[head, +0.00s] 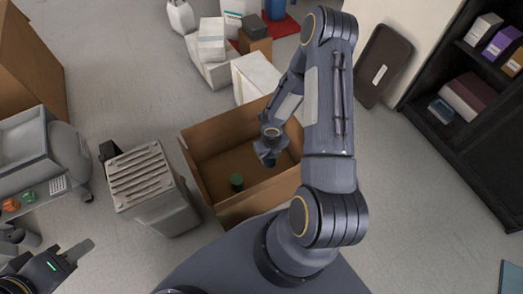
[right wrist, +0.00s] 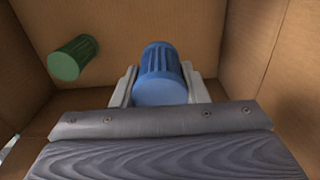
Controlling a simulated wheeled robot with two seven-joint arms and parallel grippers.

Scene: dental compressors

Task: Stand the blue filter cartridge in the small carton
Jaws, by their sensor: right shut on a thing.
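The blue filter cartridge (right wrist: 160,75) is a ribbed cylinder between the fingers of my right gripper (right wrist: 160,88), which is shut on it.
A grey vented unit (head: 150,185) stands left of the carton. White boxes (head: 255,78) are behind it, and a dark shelf (head: 465,110) is at right.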

